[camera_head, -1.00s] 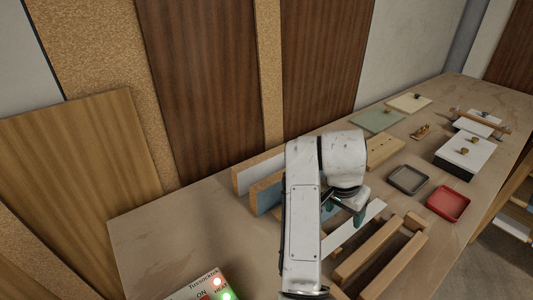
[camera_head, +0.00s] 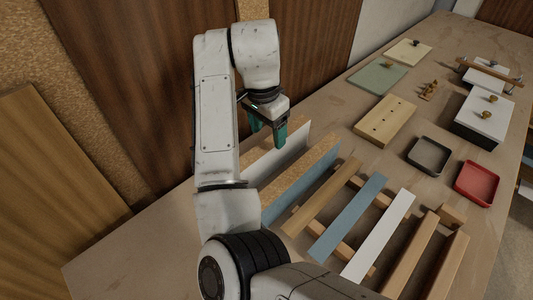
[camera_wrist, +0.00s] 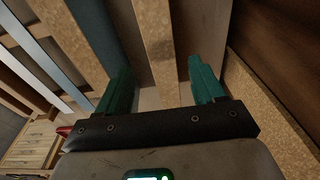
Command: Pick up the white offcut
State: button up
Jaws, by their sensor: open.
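The white offcut (camera_head: 378,235) is a long flat white strip in the head view. It lies across wooden rails, to the right of a blue strip (camera_head: 348,217) and a brown wood strip (camera_head: 322,197). My gripper (camera_head: 267,133) is open and empty, with green fingers pointing down. It is above the standing boards, up and left of the white offcut and well apart from it. In the wrist view my gripper (camera_wrist: 160,78) has a chipboard edge (camera_wrist: 155,35) between and beyond its fingers. Pale strips run at the left there; I cannot tell surely which is the white one.
Two standing boards with chipboard edges (camera_head: 303,171) are left of the strips. Wooden bars (camera_head: 407,252) lie to the right. A grey tray (camera_head: 429,155), a red tray (camera_head: 477,184) and a drilled wood block (camera_head: 385,120) stand farther back on the bench.

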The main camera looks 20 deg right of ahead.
aim_at(268, 143)
jog(key=shift+w+d+f, duration=0.1)
jog(key=shift+f, duration=1.15)
jog(key=shift+w+d+f, duration=0.15)
jog(key=shift+f, duration=1.1)
jog(key=shift+w+d+f, duration=0.1)
jog(key=shift+f, duration=1.15)
grip_shut()
jog(key=shift+r, duration=0.1)
